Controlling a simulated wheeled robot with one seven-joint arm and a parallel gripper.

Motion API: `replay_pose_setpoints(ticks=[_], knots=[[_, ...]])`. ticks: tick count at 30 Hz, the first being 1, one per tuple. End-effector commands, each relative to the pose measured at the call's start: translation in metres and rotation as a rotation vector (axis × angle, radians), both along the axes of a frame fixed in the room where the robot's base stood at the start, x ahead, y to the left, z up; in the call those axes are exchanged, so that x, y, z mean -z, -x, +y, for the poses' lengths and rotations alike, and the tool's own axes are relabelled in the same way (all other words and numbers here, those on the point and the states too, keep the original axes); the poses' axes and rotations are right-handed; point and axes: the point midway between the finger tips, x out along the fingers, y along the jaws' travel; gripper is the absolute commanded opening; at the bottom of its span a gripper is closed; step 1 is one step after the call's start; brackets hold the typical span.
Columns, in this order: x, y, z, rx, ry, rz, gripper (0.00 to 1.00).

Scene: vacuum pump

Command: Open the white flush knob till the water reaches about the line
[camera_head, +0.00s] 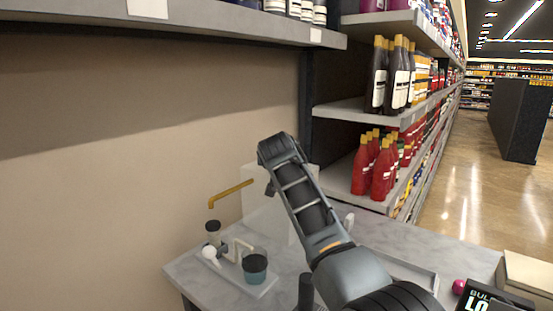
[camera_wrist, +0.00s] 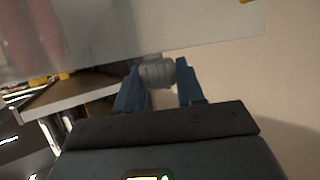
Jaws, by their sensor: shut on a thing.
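In the wrist view, my gripper (camera_wrist: 158,75) has its two blue fingers on either side of a pale, ribbed knob (camera_wrist: 157,73), the white flush knob by its look, and is shut on it. A pale, see-through tank panel (camera_wrist: 95,45) lies just beyond the fingers. In the head view, the pale tank (camera_head: 262,215) stands on the counter, partly behind my arm. My gripper and the knob are hidden there. I cannot make out any water level or line in either view.
A brass pipe (camera_head: 232,192) reaches left from the tank. Shelves with red bottles (camera_head: 372,170) stand behind right.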

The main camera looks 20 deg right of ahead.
Motion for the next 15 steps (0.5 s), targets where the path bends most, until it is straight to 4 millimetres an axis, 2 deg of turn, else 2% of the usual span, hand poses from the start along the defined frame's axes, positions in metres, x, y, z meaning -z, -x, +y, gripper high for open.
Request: replay_pose_setpoints(ticks=[8,15], knots=[[-0.0011,0.0002,-0.0005,-0.022,-0.001,0.001,0.08],[-0.0026,0.0005,-0.0016,-0.133,-0.001,0.002,0.08]])
